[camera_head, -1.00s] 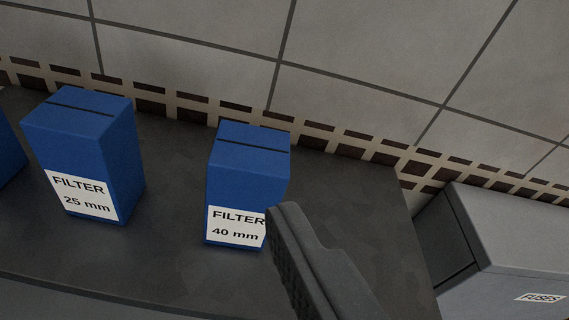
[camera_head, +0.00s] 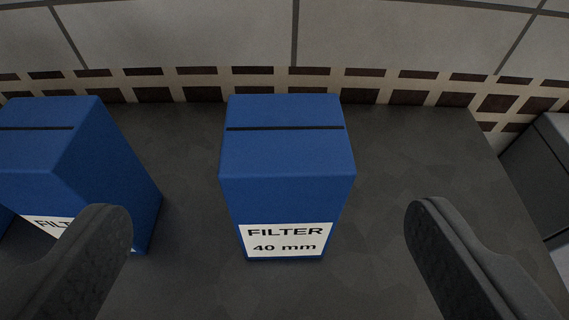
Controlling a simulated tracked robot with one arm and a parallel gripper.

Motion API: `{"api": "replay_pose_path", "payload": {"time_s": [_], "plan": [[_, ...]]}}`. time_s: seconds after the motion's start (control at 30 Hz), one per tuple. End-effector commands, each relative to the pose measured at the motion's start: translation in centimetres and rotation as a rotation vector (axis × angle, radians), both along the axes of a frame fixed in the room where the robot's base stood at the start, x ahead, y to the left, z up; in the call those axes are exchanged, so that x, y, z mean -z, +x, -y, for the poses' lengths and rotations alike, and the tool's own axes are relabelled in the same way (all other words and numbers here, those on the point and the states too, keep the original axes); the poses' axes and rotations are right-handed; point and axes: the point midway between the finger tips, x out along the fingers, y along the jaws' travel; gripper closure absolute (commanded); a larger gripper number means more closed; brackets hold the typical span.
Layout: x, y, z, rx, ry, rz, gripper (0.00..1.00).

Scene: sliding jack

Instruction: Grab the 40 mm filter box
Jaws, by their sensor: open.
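The 40 mm filter box (camera_head: 287,185) is a blue upright box with a dark line across its top and a white label reading "FILTER 40 mm". It stands on the dark counter in the middle of the view. My gripper (camera_head: 270,222) is open, with one dark finger at the lower left and one at the lower right. The box shows between the two fingers, with a gap on each side, and neither finger appears to touch it. Nothing is held.
Another blue filter box (camera_head: 85,165) stands to the left, its label partly hidden behind my left finger. A sliver of a further blue box shows at the left edge. A grey box (camera_head: 545,165) is at the right edge. A tiled wall (camera_head: 180,40) runs behind the dark counter (camera_head: 400,150).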

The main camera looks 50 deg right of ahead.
Motion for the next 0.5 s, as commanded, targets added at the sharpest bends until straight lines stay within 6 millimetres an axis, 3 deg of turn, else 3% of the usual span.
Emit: {"api": "replay_pose_path", "payload": {"time_s": [0.2, 0.5], "plan": [[1.2, 2.4, 2.4, -0.001, -0.001, 0.000, 0.15], [2.4, 3.6, 3.8, 0.000, 0.001, -0.001, 0.15]]}}
